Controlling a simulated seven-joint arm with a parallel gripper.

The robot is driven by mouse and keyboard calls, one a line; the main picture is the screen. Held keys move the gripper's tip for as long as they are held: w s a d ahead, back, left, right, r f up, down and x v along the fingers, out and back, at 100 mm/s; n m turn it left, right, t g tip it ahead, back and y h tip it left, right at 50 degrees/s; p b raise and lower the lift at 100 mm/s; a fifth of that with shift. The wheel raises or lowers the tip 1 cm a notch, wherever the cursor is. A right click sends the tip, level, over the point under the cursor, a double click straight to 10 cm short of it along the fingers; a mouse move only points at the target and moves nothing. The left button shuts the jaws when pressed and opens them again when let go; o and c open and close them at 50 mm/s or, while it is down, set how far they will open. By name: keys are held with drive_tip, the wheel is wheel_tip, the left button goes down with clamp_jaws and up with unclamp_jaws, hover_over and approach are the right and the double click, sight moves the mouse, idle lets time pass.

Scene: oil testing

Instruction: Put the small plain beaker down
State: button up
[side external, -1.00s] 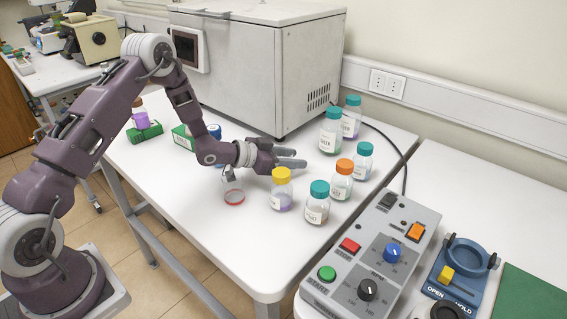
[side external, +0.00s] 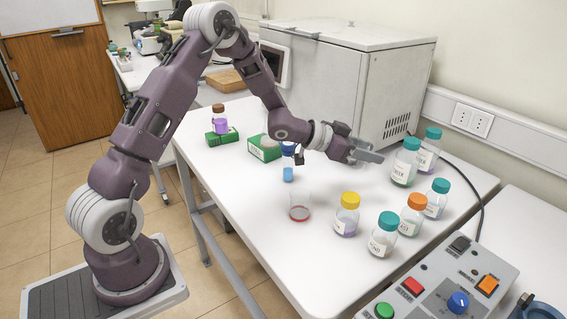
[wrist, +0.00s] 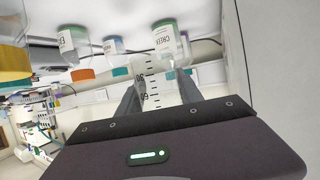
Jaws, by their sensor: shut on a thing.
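My gripper (side external: 366,153) is over the white table, left of the tall teal-capped bottles, with its fingers pointing right. It is shut on a clear beaker with dark graduation marks (wrist: 152,88), seen between the fingers in the wrist view. The beaker looks empty. It can hardly be made out in the side view, so its height over the table cannot be told. Another small clear beaker with red liquid (side external: 300,208) stands upright on the table, in front of the arm and apart from my gripper.
A large white machine (side external: 350,75) stands behind. A small blue item (side external: 288,174) and green boxes (side external: 264,148) are left. The front table corner is clear.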

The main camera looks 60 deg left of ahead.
wheel_tip(320, 180, up, 11)
drive_tip(key=s+a+n+y, duration=0.2)
drive_tip(key=a+n+y, duration=0.45)
drive_tip(key=a, duration=0.65)
drive_tip(key=n+g+y, duration=0.8)
drive_tip(key=n+y, duration=0.4)
hover_over(222, 160)
drive_tip(key=shift+h, duration=0.25)
wheel_tip(222, 160, down, 21)
drive_tip(key=shift+d+r, duration=0.1)
